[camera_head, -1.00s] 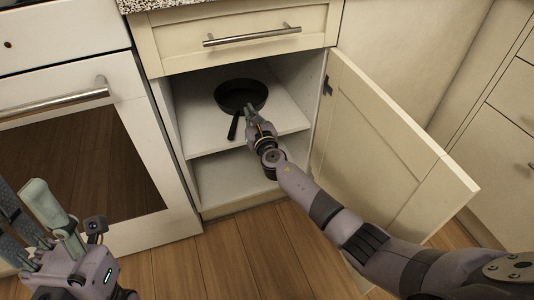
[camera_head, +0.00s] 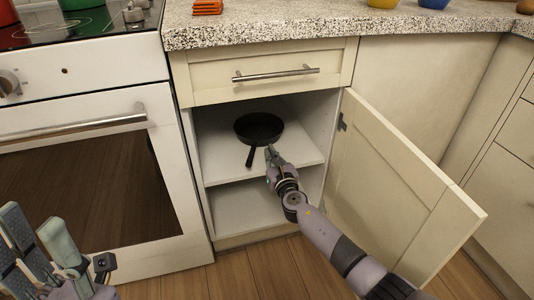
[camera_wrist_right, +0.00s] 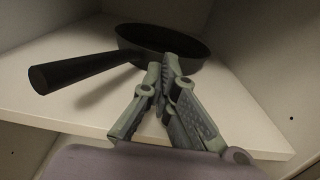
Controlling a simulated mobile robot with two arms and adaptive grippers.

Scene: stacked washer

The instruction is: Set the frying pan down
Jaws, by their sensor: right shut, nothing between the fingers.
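The black frying pan (camera_head: 259,129) rests on the upper shelf (camera_head: 222,160) inside the open cabinet, its handle pointing toward the front edge. It also shows in the right wrist view (camera_wrist_right: 170,42), with the handle sticking out to the left. My right gripper (camera_head: 271,152) is just in front of the pan, to the right of the handle. In the right wrist view its fingers (camera_wrist_right: 163,62) are together, with nothing between them and the handle clear of them. Whether the fingertips touch the pan's rim I cannot tell. My left gripper (camera_head: 38,228) is at the lower left, fingers apart and empty, away from the cabinet.
The cabinet door (camera_head: 405,190) stands open to the right, beside my right arm. A drawer (camera_head: 270,75) is closed above the opening. The oven (camera_head: 80,160) is at the left. The lower shelf space (camera_head: 240,205) looks empty.

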